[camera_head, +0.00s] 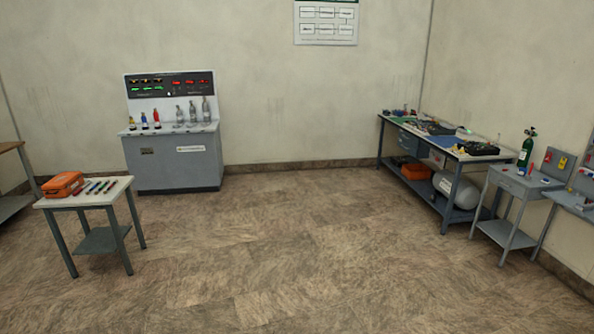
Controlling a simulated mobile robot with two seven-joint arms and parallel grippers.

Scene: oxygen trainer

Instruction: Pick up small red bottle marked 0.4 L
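A small red-topped bottle (156,119) stands upright on the top of a grey console (180,163) against the back wall, across the room. A blue bottle (144,121) and a yellow-topped bottle (132,124) stand in a row to its left. Several clear or grey bottles (193,113) stand to its right. All are small in the picture, and no volume marking can be read. Neither of my grippers is in view.
A small table (115,190) with an orange toolbox (63,185) stands at the left. A cluttered workbench (440,145) and a grey cart (510,182) with a green cylinder (526,148) stand at the right. The middle floor (300,245) is clear.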

